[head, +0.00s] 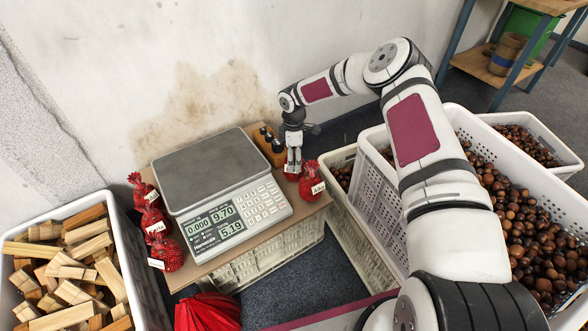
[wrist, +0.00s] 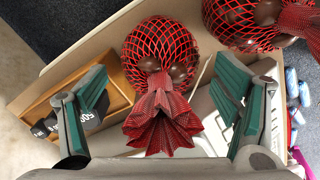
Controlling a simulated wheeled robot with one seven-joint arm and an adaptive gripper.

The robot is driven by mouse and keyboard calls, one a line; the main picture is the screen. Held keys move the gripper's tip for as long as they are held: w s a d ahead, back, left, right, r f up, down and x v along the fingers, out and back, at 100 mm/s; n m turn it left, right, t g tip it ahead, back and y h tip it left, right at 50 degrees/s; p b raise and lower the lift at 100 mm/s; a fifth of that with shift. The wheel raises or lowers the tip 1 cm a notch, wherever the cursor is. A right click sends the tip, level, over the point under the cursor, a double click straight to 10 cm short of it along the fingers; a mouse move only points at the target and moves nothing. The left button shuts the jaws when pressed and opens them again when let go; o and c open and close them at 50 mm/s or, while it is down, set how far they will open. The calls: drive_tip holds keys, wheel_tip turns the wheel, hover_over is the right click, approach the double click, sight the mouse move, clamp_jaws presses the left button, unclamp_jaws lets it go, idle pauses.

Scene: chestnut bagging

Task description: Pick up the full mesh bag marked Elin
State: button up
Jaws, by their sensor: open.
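Red mesh bags of chestnuts stand on the table around the scale, with small white name tags too small for me to read, so I cannot tell which is marked Elin. In the wrist view one full bag (wrist: 160,55) sits between my gripper's (wrist: 163,108) open fingers, its gathered neck pointing toward the palm; no finger clearly touches it. In the head view my gripper (head: 292,152) is over this bag, which it partly hides. A second full bag (head: 311,181) stands close by, also at the wrist view's top right (wrist: 240,20). Three more bags (head: 143,190) stand left of the scale.
The scale (head: 205,160) fills most of the table. A wooden box (wrist: 112,95) with dark weights lies beside the bag. White crates (head: 378,190) of chestnuts stand right, a crate of wood pieces (head: 125,240) left. An empty-looking red mesh piece (head: 207,312) is in front.

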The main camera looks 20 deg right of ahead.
clamp_jaws()
idle(0.3)
drive_tip(key=shift+r, duration=0.15)
